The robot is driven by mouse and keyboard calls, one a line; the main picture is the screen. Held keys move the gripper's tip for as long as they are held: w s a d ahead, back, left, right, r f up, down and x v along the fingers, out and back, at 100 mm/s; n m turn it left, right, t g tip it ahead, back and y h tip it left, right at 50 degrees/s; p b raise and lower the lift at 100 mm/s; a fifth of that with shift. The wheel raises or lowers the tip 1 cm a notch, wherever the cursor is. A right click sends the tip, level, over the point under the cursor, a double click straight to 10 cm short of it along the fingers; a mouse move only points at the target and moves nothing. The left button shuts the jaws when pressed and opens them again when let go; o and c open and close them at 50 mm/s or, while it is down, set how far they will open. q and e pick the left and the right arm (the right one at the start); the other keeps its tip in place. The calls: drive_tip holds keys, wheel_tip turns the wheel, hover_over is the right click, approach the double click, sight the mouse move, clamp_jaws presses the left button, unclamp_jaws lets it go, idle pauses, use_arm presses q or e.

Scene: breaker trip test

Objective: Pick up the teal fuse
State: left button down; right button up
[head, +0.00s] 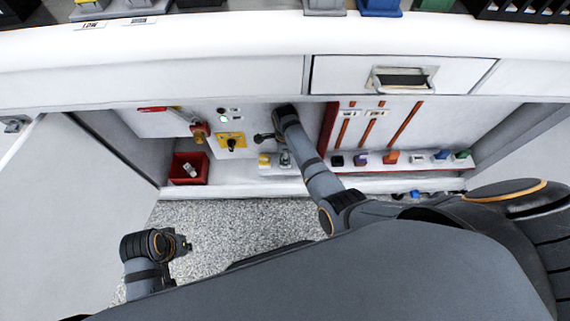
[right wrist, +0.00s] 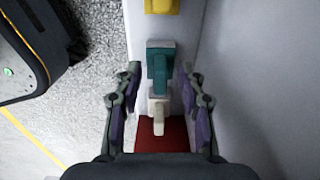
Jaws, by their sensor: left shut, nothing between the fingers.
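The teal fuse (right wrist: 159,65) stands on the narrow white ledge in the right wrist view. My right gripper (right wrist: 160,72) is open, with one finger on each side of the fuse and gaps between. I cannot tell how far above the ledge the fingertips are. In the head view my right arm reaches into the cabinet, and I cannot make out the teal fuse there. My left gripper (head: 183,244) is shut and empty above the floor at the lower left.
A pale piece (right wrist: 158,110) stands below the teal fuse, near a red surface (right wrist: 165,137). A yellow block (right wrist: 162,6) is beyond it. The wall is close on the right. In the head view, a red bin (head: 180,181) stands left and several coloured blocks line the right shelf.

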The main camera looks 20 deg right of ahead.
clamp_jaws()
idle(0.6)
